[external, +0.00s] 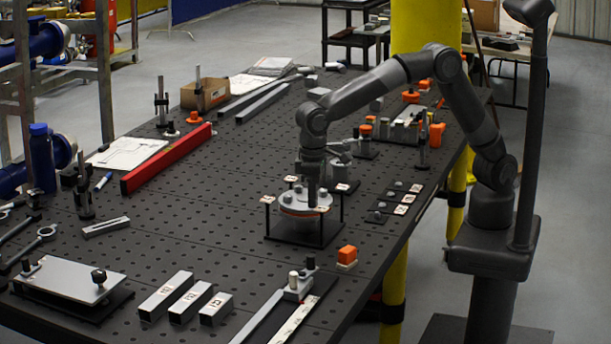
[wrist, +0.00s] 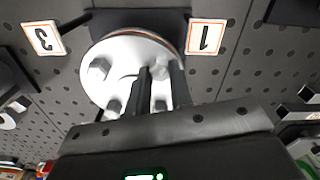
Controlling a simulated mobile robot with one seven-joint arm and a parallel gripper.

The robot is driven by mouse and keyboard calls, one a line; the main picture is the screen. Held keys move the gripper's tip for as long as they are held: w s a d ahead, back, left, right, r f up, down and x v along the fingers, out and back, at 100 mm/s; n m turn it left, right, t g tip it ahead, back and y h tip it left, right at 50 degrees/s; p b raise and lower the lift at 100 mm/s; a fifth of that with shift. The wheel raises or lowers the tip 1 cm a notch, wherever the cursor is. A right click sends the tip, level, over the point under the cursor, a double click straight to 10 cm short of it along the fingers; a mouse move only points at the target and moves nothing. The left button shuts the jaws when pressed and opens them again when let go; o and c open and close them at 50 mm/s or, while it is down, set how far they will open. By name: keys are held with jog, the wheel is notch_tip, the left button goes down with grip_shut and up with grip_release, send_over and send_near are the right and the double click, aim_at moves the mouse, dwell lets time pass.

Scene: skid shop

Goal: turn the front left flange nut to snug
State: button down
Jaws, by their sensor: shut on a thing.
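The round, light grey flange (external: 298,201) sits in a dark stand with thin posts, and an orange-red ring shows under its rim. In the wrist view the flange (wrist: 118,50) fills the upper middle, with a hex nut (wrist: 98,68) clear of my fingers on its left side and another nut (wrist: 113,107) lower down. My gripper (wrist: 161,72) points down over the flange, its two dark fingers shut on a flange nut that they largely hide. I cannot tell from the numbers which nut it is. The gripper also shows in the external view (external: 313,196).
Number tags surround the flange, including tag 3 (wrist: 43,38) and tag 1 (wrist: 206,37). A row of small plates with hardware (external: 391,198) lies to the right. An orange block (external: 347,254) and steel bars (external: 190,303) are nearer the front.

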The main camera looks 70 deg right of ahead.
jog(key=shift+r+m, duration=0.15)
jog(key=shift+m, duration=0.65)
jog(key=shift+a, duration=0.1)
jog(key=c, duration=1.3)
grip_release()
notch_tip(320, 180, up, 11)
jog(key=shift+f, duration=0.15)
